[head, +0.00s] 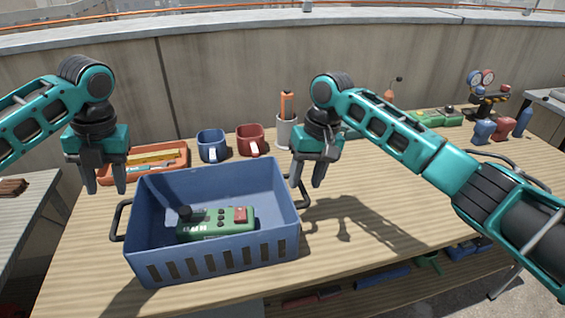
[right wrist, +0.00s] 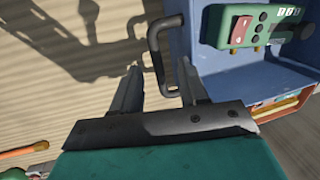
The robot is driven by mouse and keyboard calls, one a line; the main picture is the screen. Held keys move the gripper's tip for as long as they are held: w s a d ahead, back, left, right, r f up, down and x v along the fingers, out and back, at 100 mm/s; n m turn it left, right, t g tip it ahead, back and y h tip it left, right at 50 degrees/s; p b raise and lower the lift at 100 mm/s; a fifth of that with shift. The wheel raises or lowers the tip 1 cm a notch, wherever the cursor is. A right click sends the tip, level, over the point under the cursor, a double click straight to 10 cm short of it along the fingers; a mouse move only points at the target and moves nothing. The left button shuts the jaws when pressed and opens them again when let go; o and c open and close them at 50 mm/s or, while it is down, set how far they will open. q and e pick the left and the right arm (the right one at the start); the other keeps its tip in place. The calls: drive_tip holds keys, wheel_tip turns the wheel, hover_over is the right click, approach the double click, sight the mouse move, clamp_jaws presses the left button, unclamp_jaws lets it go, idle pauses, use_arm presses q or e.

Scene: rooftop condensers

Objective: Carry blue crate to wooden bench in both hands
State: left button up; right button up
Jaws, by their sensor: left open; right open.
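The blue crate (head: 215,255) stands on the wooden bench (head: 365,235) in the head view, with a dark loop handle at each end. A green device with a red switch (head: 215,223) lies inside it. My left gripper (head: 105,188) is open and empty, above and behind the crate's left handle (head: 118,222). My right gripper (head: 308,180) is open near the right handle (head: 301,192). In the right wrist view, the handle (right wrist: 158,50) lies beyond and between the open fingertips (right wrist: 162,85), apparently not gripped. The crate wall (right wrist: 190,70) is to its right.
Behind the crate are an orange tray (head: 182,165), a blue mug (head: 212,146), a red mug (head: 251,140) and a grey cup (head: 286,131). Gauges (head: 481,80) and bottles stand at the far right. A concrete wall runs behind.

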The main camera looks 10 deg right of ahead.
wheel_tip(320, 180, up, 8)
drive_tip(key=d, duration=0.1)
drive_tip(key=shift+d, duration=0.35)
drive_tip(key=shift+f, duration=0.15)
